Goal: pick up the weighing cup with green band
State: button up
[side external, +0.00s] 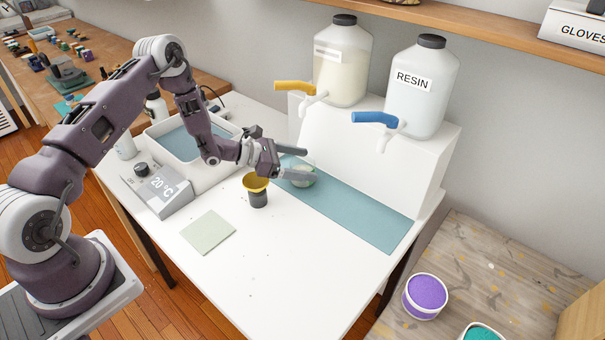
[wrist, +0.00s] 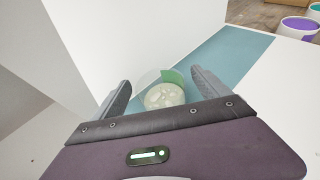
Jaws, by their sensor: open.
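The weighing cup with green band (side external: 303,180) stands on the teal mat (side external: 365,217) below the jugs, partly hidden by my gripper in the side view. It is clear, with a pale bottom, and in the wrist view the cup (wrist: 165,93) shows its green band on the right part of the wall. My gripper (side external: 306,163) is open at the cup. In the wrist view my two fingers (wrist: 160,90) are spread to the left and right of the cup, with gaps on both sides. I cannot tell how far the fingertips are above the mat.
A white step with two jugs and taps, the blue-handled one (side external: 375,118) nearest, rises behind. The front table is clear.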

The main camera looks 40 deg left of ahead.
jog(key=shift+w, duration=0.15)
jog(key=c, duration=1.7)
